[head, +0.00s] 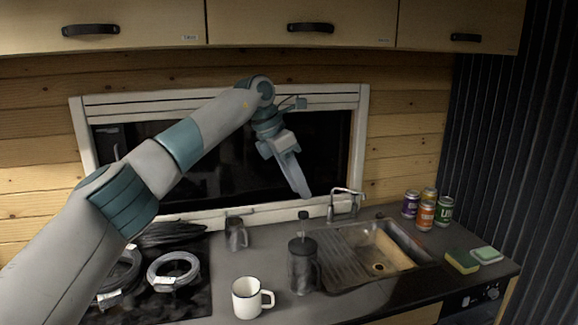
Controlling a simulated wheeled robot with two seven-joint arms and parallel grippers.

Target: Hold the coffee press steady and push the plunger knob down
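The coffee press (303,268) is a dark, see-through jug with a handle on its right, upright on the counter left of the sink. Its black plunger knob (303,215) stands up on a thin rod above the lid, so the plunger is raised. My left gripper (302,194) points down with its fingertips a little above the knob in the picture, apparently not touching it. Its fingers show edge-on as one tapering shape, so I cannot tell whether they are parted. Nothing shows held in it. My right gripper is out of view.
A white mug (247,298) stands in front of the press on the left. A dark jug (236,234) is behind it to the left. The sink (400,243) and tap (345,204) are on the right. Several cans (426,215) and sponges (461,262) lie farther right. Coiled cable (174,271) is at left.

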